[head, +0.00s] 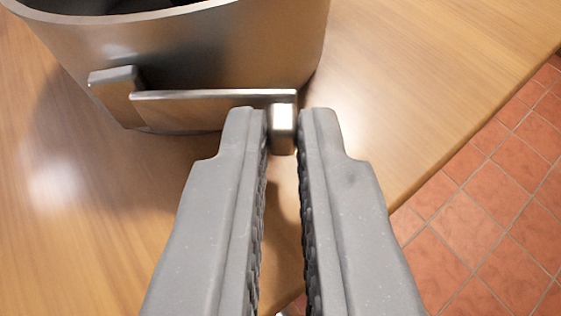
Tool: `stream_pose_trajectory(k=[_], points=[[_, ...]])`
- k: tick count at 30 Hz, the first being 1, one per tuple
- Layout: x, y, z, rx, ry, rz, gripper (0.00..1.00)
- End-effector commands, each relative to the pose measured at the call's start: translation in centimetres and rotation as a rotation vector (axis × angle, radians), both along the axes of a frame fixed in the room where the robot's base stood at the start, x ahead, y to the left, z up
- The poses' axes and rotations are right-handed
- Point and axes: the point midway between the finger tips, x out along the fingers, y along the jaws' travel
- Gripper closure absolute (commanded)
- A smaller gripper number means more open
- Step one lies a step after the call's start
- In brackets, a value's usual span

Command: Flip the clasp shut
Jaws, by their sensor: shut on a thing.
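A metal clasp (215,96) is on the side of a shiny metal container (225,45). It is a thin bar running from a block (115,84) on the left to a short upright end piece (283,120) on the right. My gripper (283,130) has its two grey fingers on either side of that end piece, shut on it at the fingertips. The bar stands out from the container's wall at its right end. The exact contact of the fingertips is partly hidden by the fingers.
The container stands on a wooden table (430,70), and its top is cut off by the frame. The table's edge runs diagonally at the right, with red floor tiles (480,225) beyond and below. The tabletop left of my gripper is clear.

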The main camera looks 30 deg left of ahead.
Motion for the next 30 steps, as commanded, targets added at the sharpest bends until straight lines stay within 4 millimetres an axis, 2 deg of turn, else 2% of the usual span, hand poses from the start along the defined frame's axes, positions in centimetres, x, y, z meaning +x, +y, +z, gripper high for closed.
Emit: stream_pose_trajectory(k=[1, 17, 30], points=[[0.1, -0.1, 0.4, 0.001, 0.003, 0.010, 1.00], [1.1, -0.3, 0.6, -0.003, -0.005, 0.123, 1.00], [1.2, -0.1, 0.2, 0.002, -0.002, 0.197, 1.00]])
